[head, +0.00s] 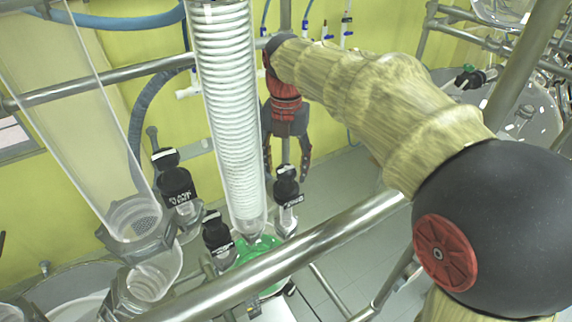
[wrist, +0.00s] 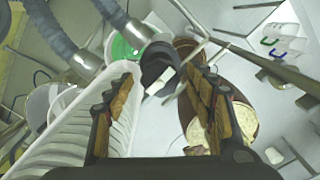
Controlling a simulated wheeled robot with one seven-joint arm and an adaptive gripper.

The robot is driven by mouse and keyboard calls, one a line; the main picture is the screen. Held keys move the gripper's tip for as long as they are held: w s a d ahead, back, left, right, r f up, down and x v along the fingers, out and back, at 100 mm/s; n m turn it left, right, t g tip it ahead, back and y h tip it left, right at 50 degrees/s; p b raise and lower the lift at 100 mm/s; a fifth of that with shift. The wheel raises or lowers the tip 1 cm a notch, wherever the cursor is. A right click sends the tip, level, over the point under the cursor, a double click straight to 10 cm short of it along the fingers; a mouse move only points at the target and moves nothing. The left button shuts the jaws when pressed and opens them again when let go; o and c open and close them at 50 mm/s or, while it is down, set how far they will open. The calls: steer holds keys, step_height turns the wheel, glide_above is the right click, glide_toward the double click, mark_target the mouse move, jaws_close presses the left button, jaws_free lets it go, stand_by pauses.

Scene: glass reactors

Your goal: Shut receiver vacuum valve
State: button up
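A black valve knob (head: 287,188) with a white label stands on a clear glass neck just right of the coiled glass column in the head view. Its label is too small to read for sure, so I cannot confirm it is the receiver vacuum valve. My gripper (head: 286,176) points down over this knob with its fingers spread on either side. In the wrist view my gripper (wrist: 160,78) is open, and a black knob (wrist: 157,62) with a white label shows between and beyond the fingertips. I cannot tell whether the fingers touch it.
Other black valve knobs stand to the left, one large (head: 176,186) and one lower (head: 216,232). The coiled glass column (head: 228,100) rises close left of my gripper. A steel rail (head: 290,250) crosses in front. A green part (head: 258,250) lies below the column.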

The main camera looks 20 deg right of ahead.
steer(key=shift+c, duration=1.2)
steer(key=c, duration=0.7)
steer(key=shift+c, duration=0.6)
steer(key=shift+m, duration=0.3)
